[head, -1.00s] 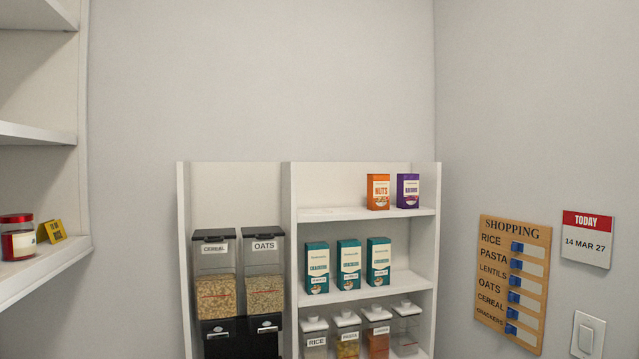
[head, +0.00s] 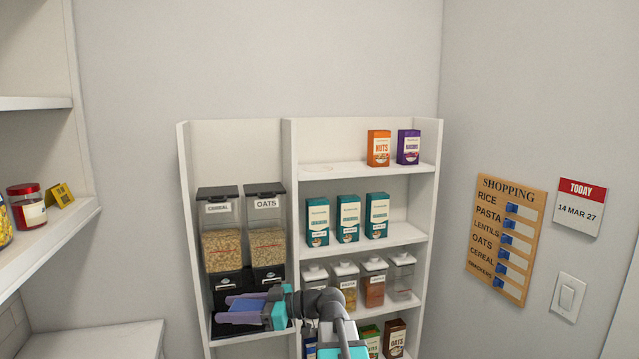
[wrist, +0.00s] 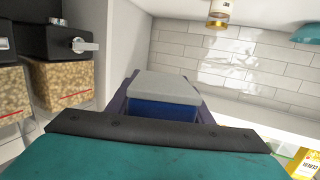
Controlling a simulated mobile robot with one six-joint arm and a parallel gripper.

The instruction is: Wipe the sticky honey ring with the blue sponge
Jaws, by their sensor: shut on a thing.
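My gripper (head: 232,308) is low in the head view, in front of the cereal and oats dispensers. It is shut on the blue sponge (wrist: 165,109), which has a grey top layer and sits between the two fingers in the wrist view. The sponge shows only as a small blue patch (head: 247,302) in the head view. A faint tan mark (head: 318,167), which may be the honey ring, lies on the left part of the top shelf of the right-hand unit. The gripper is well below that shelf and apart from it.
The top shelf (head: 340,172) also bears an orange nuts box (head: 378,148) and a purple box (head: 408,147) on its right. Teal boxes (head: 348,218) stand one shelf down, lidded jars below. A red-lidded jar (head: 27,205) stands on the left shelf.

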